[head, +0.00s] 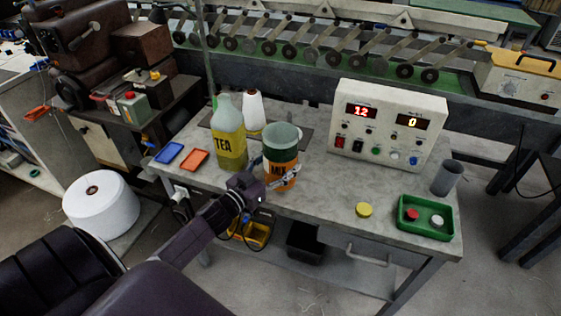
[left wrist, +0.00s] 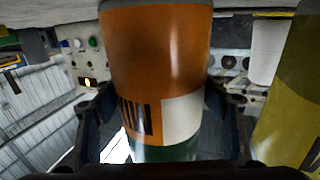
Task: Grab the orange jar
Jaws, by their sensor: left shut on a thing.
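The orange jar (head: 281,168) has a green upper part and an orange lower part with dark lettering and a pale patch. It stands upright near the front edge of the grey table (head: 330,190); whether its base touches the top cannot be told. My left gripper (head: 280,182) is shut on it, reaching from the front left. In the left wrist view the jar (left wrist: 155,60) appears upside down and fills the middle, with a finger of the left gripper (left wrist: 165,120) on each side. My right gripper is not in view.
A yellow bottle marked TEA (head: 229,140) stands close left of the jar, with a white cone (head: 253,112) behind. A control box (head: 388,125) is at the back right. A yellow disc (head: 363,210), green tray (head: 425,232) and grey cup (head: 447,178) sit right.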

